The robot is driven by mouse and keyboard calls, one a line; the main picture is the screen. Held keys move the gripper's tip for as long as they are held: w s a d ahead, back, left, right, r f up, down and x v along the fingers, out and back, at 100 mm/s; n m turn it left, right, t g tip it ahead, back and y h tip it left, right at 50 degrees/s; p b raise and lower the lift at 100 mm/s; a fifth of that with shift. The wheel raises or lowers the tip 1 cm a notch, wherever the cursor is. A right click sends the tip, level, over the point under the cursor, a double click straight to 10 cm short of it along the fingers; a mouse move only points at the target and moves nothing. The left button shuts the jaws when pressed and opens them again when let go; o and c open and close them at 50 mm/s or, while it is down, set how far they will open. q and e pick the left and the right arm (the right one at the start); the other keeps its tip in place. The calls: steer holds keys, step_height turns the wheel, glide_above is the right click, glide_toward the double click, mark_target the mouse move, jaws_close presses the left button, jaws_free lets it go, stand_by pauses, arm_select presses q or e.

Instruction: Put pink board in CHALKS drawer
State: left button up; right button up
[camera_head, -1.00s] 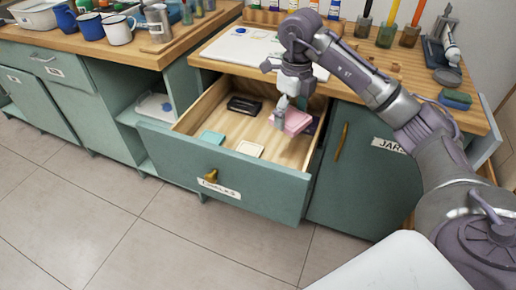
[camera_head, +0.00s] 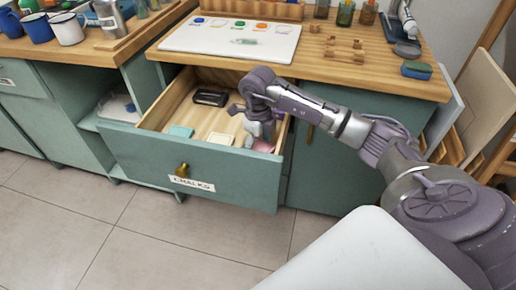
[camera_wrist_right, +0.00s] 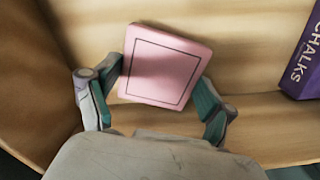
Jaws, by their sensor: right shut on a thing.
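The CHALKS drawer (camera_head: 225,181) is pulled open, with a brass knob and a white label on its teal front. My right gripper (camera_head: 262,139) is low inside the drawer at its right side. It is shut on the pink board (camera_head: 264,147), which is mostly hidden by the gripper in the head view. In the right wrist view the pink board (camera_wrist_right: 163,66) lies flat between the two fingers (camera_wrist_right: 155,92), above or on the wooden drawer floor; I cannot tell whether it touches. My left gripper is not in view.
The drawer also holds a black item (camera_head: 210,97), a teal board (camera_head: 181,132), a cream board (camera_head: 220,138) and a purple CHALKS box (camera_wrist_right: 306,58). Above it, the wooden worktop (camera_head: 330,72) bears a white board (camera_head: 205,43) and a blue-and-green sponge (camera_head: 416,70).

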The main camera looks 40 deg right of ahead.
mark_target(258, 148)
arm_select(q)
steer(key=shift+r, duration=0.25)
arm_select(e)
steer(key=shift+f, duration=0.6)
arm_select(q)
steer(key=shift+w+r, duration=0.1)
arm_select(e)
steer(key=shift+f, duration=0.1)
steer(key=o, duration=1)
steer(key=shift+c, duration=0.2)
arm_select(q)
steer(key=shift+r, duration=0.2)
arm_select(e)
steer(key=shift+r, duration=0.5)
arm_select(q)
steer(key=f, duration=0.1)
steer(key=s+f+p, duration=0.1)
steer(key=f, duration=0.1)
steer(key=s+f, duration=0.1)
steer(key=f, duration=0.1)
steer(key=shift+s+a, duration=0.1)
arm_select(e)
step_height(258, 148, up, 11)
steer(key=shift+r, duration=0.15)
